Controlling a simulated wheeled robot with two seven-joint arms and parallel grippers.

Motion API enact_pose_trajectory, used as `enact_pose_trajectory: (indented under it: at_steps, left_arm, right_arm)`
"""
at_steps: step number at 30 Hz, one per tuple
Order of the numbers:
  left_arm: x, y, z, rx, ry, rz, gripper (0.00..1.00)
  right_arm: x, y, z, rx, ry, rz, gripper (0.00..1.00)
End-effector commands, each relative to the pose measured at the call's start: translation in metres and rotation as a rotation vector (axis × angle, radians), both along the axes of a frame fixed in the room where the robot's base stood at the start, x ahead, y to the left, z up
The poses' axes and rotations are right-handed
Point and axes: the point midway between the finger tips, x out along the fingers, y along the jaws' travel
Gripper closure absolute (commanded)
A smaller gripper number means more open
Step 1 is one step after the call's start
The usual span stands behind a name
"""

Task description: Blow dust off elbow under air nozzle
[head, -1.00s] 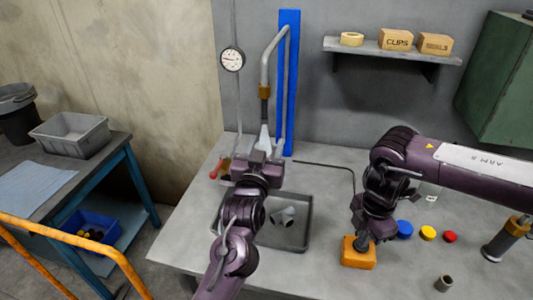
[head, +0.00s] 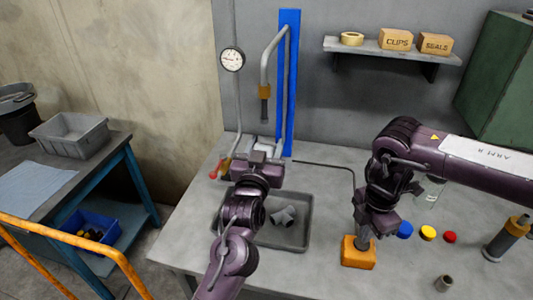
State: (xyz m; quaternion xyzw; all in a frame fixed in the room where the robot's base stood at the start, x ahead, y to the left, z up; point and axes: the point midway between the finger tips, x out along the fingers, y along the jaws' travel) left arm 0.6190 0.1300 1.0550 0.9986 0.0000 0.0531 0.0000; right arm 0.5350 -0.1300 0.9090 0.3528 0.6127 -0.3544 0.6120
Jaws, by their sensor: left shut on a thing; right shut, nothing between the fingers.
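The air nozzle (head: 264,92) hangs from a bent grey pipe on the blue post. My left gripper (head: 264,150) is below it, shut on a pale piece that I take for the elbow. The piece is mostly hidden by the gripper and wrist, and I cannot tell its shape. No pale cone shows under the nozzle. My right gripper (head: 364,240) is shut and empty, its tips down at the top of the orange box (head: 358,256). I cannot tell whether they press on it. A grey pipe fitting (head: 285,215) lies in the grey tray (head: 297,244).
A red-handled valve (head: 217,172) is left of my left gripper. Blue (head: 404,230), yellow (head: 427,233) and red (head: 450,237) discs lie right of the orange box. A dark-and-orange cylinder (head: 506,238) stands at the right. A gauge (head: 231,59) hangs on the wall.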

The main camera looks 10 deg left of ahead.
Motion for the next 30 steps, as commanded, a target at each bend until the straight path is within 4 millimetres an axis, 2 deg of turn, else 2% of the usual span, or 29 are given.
enact_pose_trajectory:
  at_steps: [18, 30]
  left_arm:
    - [0.000, 0.000, 0.001, 0.000, -0.002, 0.000, 0.81]
    - [-0.001, 0.000, 0.001, 0.000, -0.002, 0.000, 0.81]
  right_arm:
    - [0.001, 0.000, 0.048, 0.002, -0.002, 0.000, 1.00]
    - [0.000, 0.000, 0.051, 0.002, -0.001, 0.000, 1.00]
